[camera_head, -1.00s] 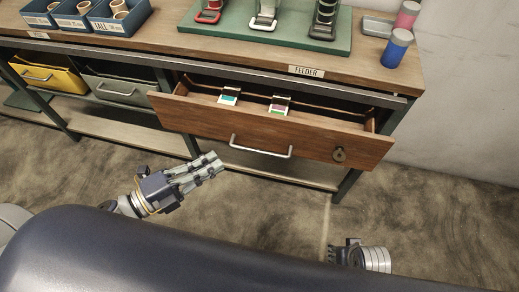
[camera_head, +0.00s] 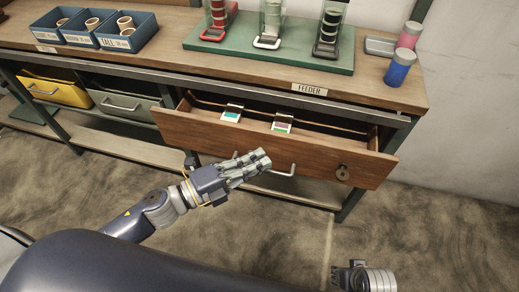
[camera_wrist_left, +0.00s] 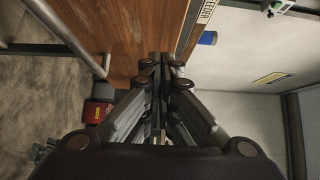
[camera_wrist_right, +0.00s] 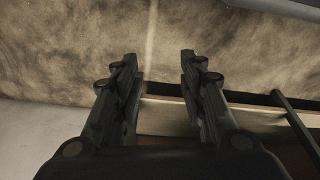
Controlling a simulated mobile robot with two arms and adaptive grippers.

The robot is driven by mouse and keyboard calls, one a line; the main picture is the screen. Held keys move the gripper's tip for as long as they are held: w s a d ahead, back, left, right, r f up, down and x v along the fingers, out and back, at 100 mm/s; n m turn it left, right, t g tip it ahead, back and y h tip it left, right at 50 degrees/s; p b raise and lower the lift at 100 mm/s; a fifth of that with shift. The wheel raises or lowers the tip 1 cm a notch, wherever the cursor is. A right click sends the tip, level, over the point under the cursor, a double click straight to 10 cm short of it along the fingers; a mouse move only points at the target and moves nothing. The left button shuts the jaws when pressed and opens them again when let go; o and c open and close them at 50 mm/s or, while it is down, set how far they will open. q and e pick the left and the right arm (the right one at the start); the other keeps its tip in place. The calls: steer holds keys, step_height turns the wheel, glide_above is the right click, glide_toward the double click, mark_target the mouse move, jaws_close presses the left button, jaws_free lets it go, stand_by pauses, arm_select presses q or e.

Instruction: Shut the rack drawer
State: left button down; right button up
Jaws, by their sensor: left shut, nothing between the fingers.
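The wooden rack drawer (camera_head: 215,136) stands pulled out below the bench top, with its lock (camera_head: 342,172) at the right of its front. Two small cards on clips (camera_head: 231,113) lie inside it. My left gripper (camera_head: 265,158) is shut and empty, in front of the drawer front, covering part of the handle (camera_head: 284,173). In the left wrist view its fingertips (camera_wrist_left: 161,60) are close to the brown drawer front (camera_wrist_left: 128,35); I cannot tell whether they touch. My right gripper (camera_wrist_right: 156,60) is open and empty, low over the floor, away from the drawer.
The bench top (camera_head: 265,78) carries a green board (camera_head: 330,63) with spool holders, blue trays (camera_head: 127,40) of rolls and a blue spool (camera_head: 400,68). A yellow bin (camera_head: 55,90) and a grey bin (camera_head: 125,105) sit left of the drawer. The floor in front is clear.

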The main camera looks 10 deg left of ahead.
mark_target(257, 137)
arm_select(q)
steer(key=w, duration=0.3)
steer(key=shift+f, duration=0.1)
arm_select(e)
steer(key=shift+w+a+r, duration=0.1)
steer(key=shift+w+r, duration=0.05)
steer(key=shift+r, duration=0.1)
